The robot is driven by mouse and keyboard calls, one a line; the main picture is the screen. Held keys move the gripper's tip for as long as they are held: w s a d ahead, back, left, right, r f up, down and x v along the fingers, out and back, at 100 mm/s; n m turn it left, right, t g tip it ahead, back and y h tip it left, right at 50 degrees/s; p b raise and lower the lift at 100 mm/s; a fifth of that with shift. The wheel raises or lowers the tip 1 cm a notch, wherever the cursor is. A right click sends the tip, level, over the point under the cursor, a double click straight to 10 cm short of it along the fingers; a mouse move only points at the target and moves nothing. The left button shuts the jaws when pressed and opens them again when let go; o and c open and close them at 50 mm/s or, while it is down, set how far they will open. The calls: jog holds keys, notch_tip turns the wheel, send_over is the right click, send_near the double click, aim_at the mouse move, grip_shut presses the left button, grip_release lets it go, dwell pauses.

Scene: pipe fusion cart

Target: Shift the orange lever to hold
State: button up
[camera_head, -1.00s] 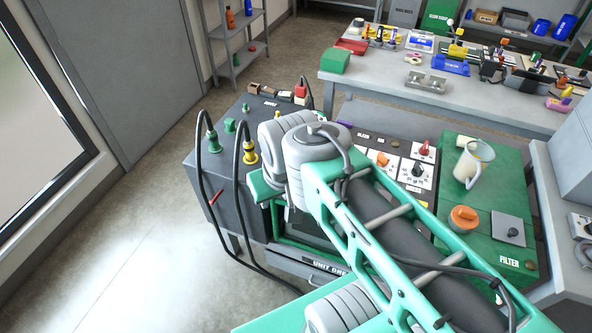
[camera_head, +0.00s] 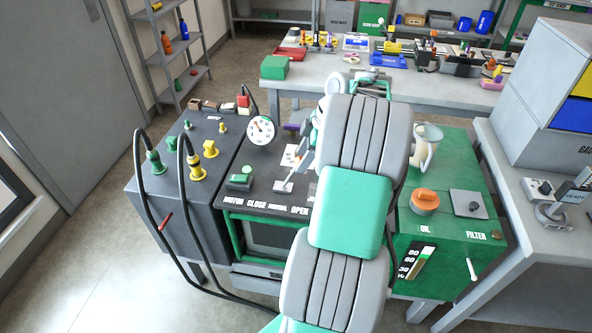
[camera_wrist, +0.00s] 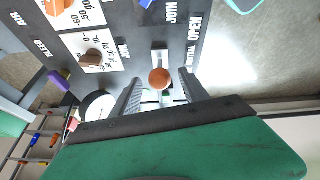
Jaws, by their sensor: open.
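In the wrist view an orange ball knob (camera_wrist: 160,78) stands at a pale slotted plate (camera_wrist: 159,53) on the dark panel; it looks like the orange lever's end. The words JOIN and OPEN are readable beside the plate; I cannot read a hold mark. My gripper (camera_wrist: 160,90) is open, one finger on each side of the ball in the picture. I cannot tell how deep the ball sits between them, or whether they touch it. In the head view my arm hides the lever and most of my gripper.
A brown knob on a white dial (camera_wrist: 92,60) and an orange knob (camera_wrist: 56,6) sit nearby on the panel. In the head view a round gauge (camera_head: 261,130) stands upright, with a clear jug (camera_head: 425,147) and an orange cap (camera_head: 424,201) on the green box.

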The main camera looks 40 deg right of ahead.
aim_at(292, 173)
jog(key=x, duration=0.5)
jog(key=shift+c, duration=0.2)
grip_shut()
dwell(1.1)
